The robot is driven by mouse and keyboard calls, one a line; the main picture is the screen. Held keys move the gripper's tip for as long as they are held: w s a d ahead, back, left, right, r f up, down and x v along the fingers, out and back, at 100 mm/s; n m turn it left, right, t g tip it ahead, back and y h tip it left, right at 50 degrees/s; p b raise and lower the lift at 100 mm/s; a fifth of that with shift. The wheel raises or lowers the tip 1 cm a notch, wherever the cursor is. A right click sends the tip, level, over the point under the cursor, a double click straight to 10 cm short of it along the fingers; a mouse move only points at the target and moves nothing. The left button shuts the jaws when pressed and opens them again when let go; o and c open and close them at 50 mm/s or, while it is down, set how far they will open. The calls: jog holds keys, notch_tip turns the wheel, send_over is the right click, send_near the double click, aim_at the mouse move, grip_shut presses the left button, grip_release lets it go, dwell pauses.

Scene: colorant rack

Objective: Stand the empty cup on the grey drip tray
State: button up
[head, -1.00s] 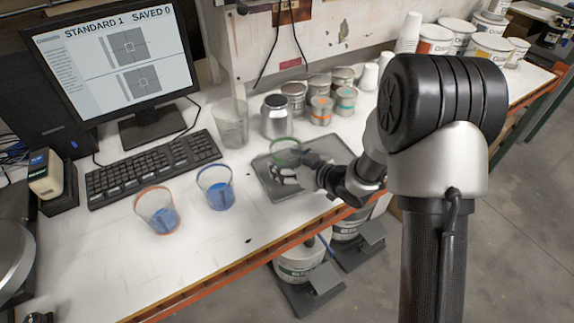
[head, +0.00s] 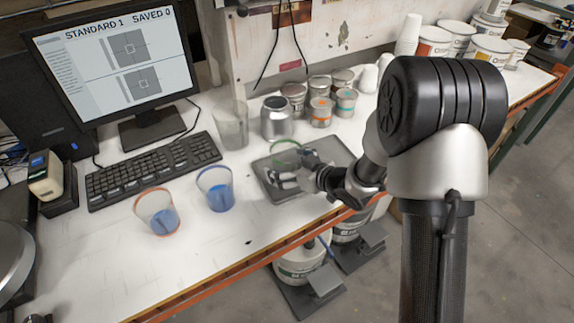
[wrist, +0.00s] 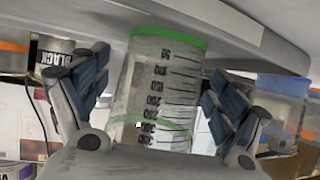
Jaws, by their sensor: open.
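The clear cup with a green rim (head: 286,153) is upright over the grey drip tray (head: 335,152) and appears to stand on it. In the wrist view, the cup (wrist: 165,75) shows dark measuring marks and looks empty. Its green end there meets the grey surface. My gripper (head: 283,179) is at the near side of the cup, low over the tray. Its fingers are open, one on each side of the cup in the wrist view, with visible gaps. In the head view, the fingers hide the cup's lower part.
A silver can (head: 277,118) and a clear grey container (head: 231,125) stand behind and left of the tray. Cups with blue contents and blue (head: 216,189) and orange (head: 158,212) rims stand to the left. Several small paint tins (head: 321,111) stand behind. The front bench edge is close.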

jog(key=p+v, duration=0.3)
jog(key=v, duration=0.9)
jog(key=s+d+r+m+h, duration=0.2)
jog(key=d+r+m+h, duration=0.2)
jog(key=d+r+h, duration=0.65)
jog(key=s+r+m+g, duration=0.2)
jog(key=s+r, duration=0.1)
jog(key=s, duration=0.9)
jog(key=s+a+r+m+g+y, duration=0.1)
jog(key=s+r+m+g, duration=0.1)
jog(key=s, duration=1)
jog(key=shift+r+m, duration=0.4)
jog(key=shift+m, duration=0.1)
jog(key=shift+y, duration=0.25)
jog(key=shift+c, duration=0.5)
